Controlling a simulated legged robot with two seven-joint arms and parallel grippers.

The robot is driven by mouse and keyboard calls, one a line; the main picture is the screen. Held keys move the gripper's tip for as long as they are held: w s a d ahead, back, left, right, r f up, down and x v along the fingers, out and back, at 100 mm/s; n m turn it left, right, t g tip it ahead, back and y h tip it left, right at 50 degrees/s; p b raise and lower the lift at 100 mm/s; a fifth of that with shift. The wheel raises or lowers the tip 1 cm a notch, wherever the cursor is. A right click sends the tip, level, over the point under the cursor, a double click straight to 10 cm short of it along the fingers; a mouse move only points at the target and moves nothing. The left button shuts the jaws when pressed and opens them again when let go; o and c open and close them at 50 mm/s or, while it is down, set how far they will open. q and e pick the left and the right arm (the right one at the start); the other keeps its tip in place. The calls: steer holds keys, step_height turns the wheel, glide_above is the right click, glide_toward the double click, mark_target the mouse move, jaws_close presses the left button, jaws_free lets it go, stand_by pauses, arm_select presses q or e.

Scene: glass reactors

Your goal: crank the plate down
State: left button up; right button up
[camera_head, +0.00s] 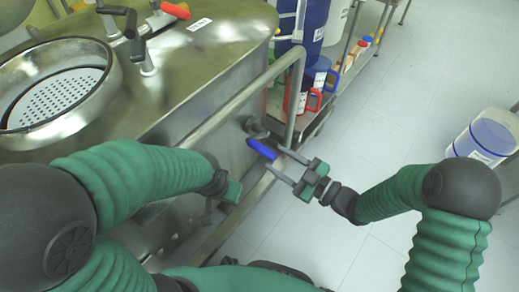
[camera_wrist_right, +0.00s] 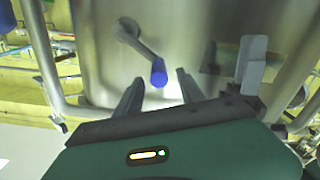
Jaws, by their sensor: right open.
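The crank's blue handle (camera_head: 262,150) sticks out from the side of the steel vessel (camera_head: 170,100). In the right wrist view the blue handle (camera_wrist_right: 158,72) is on the end of a grey crank arm (camera_wrist_right: 140,42) that slopes down to the right from its hub. My right gripper (camera_head: 273,157) is open, its fingertips close to the handle's end. In the wrist view the handle shows between the two fingers (camera_wrist_right: 158,84); contact is unclear. A perforated plate (camera_head: 62,98) sits in the round opening on top of the vessel. My left gripper (camera_head: 228,188) is by the vessel's side; its jaws are unclear.
A grey tubular rail (camera_head: 245,95) runs along the vessel near the crank. A red-handled valve (camera_head: 175,10) stands on top. A shelf with blue containers (camera_head: 320,75) is behind, and a blue-white container (camera_head: 485,138) at right. The tiled floor at right is mostly clear.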

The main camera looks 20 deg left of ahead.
mark_target(268, 151)
steer(key=x, duration=0.2)
steer(key=shift+a+f+b, duration=0.3)
steer(key=shift+b, duration=0.05)
steer(key=shift+w+a+r+b, duration=0.1)
steer(key=shift+w+a+b, duration=0.5)
steer(key=shift+w+a, duration=0.15)
steer(key=shift+w+r, duration=0.15)
steer(key=shift+w, duration=0.05)
steer(key=shift+a, duration=0.3)
steer(key=shift+x, duration=0.75)
steer(key=shift+s+d+r, duration=0.1)
steer(key=shift+s+d, duration=0.05)
steer(key=shift+d, duration=0.15)
steer(key=c, duration=1)
arm_select(q)
steer(key=f, duration=0.1)
steer(key=d+f, duration=0.1)
steer(key=shift+s+f, duration=0.1)
steer(key=shift+f, duration=0.2)
arm_select(e)
jaws_close()
